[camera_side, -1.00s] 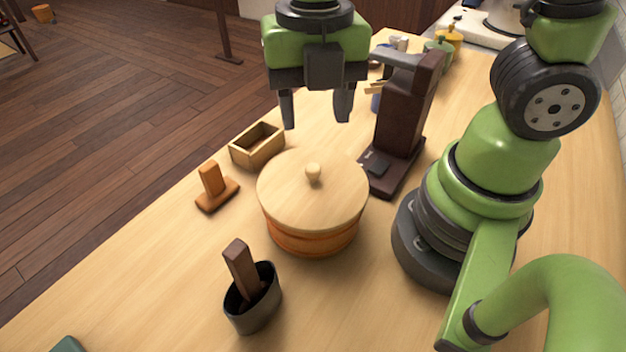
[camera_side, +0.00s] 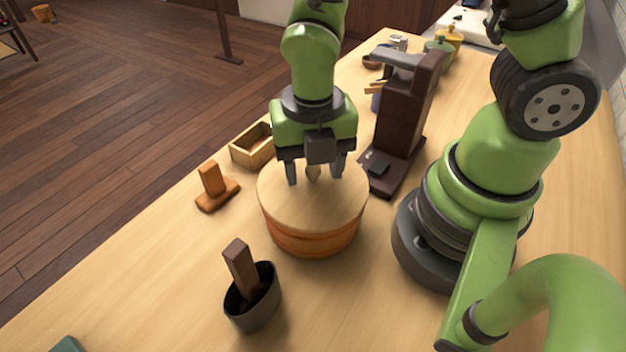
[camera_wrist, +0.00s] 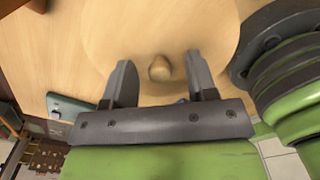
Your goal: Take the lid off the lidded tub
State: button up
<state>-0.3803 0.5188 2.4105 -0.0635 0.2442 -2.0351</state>
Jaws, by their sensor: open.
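The lidded tub (camera_side: 310,239) is a round wooden tub with an orange-brown wall, standing upright on the table. Its pale wooden lid (camera_side: 312,210) sits on top, with a small round knob (camera_side: 313,172) in the middle. My gripper (camera_side: 314,180) is open above the lid, with one finger on each side of the knob and a gap to each. In the wrist view the knob (camera_wrist: 160,68) lies between the two open fingertips, over the lid (camera_wrist: 150,25). I cannot tell whether the fingertips touch the lid.
A dark cup (camera_side: 252,303) with a brown block in it stands in front. An orange-brown wooden stand (camera_side: 214,187) and an open wooden box (camera_side: 250,147) are on the left. A dark brown machine (camera_side: 403,115) stands close behind the tub on the right.

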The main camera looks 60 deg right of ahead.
grip_shut()
jog(key=shift+r, duration=0.1)
